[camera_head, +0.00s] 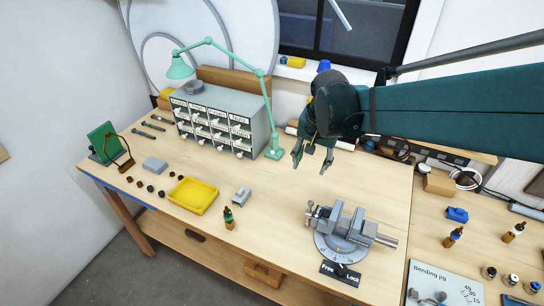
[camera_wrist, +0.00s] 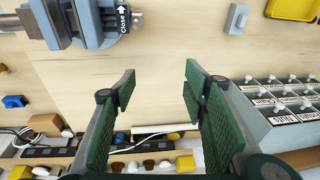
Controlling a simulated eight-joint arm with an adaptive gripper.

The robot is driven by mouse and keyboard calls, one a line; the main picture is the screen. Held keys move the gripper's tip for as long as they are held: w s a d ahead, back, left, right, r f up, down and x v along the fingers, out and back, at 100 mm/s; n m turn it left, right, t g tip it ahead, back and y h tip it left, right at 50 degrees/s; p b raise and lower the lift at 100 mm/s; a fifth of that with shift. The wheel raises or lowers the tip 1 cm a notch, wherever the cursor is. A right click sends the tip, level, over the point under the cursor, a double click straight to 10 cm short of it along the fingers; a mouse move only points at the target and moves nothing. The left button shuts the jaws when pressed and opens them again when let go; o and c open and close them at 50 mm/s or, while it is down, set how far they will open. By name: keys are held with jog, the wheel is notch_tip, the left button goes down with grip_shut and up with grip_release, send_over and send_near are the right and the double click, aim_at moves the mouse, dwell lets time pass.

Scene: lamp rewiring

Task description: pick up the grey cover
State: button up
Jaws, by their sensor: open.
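Two small grey pieces lie on the workbench, and I cannot tell for sure which is the cover. A flat grey block (camera_head: 155,164) lies at the left, behind the yellow tray. A smaller grey piece (camera_head: 241,196) with a raised part lies right of the tray; a grey piece at the top of the wrist view (camera_wrist: 237,18) appears to be this one. My gripper (camera_head: 312,162) is open and empty above the back of the bench, right of the lamp. Its two green fingers (camera_wrist: 160,85) stand wide apart in the wrist view, with bare wood between them.
A yellow tray (camera_head: 193,196) lies mid-left and a small bottle (camera_head: 228,218) stands at the front. A vise (camera_head: 345,232) stands to the right. A labelled drawer cabinet (camera_head: 222,118) and a green lamp (camera_head: 262,90) stand at the back. The bench between cabinet and vise is clear.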

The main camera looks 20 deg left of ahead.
jog(key=a+f+g, duration=0.1)
jog(key=a+f, duration=0.2)
jog(key=a, duration=0.4)
jog(key=a+f, duration=0.4)
jog(key=a, duration=0.2)
jog(key=g+h+p, duration=0.1)
send_over(241, 190)
jog(key=f, duration=0.8)
jog(key=shift+s+a, duration=0.1)
jog(key=shift+s, duration=0.15)
jog(key=shift+f, duration=0.2)
jog(key=shift+f, duration=1.15)
jog(key=shift+f, duration=0.1)
jog(key=shift+w+f+p, duration=0.1)
jog(key=shift+f+p, duration=0.3)
jog(key=shift+f, duration=2.1)
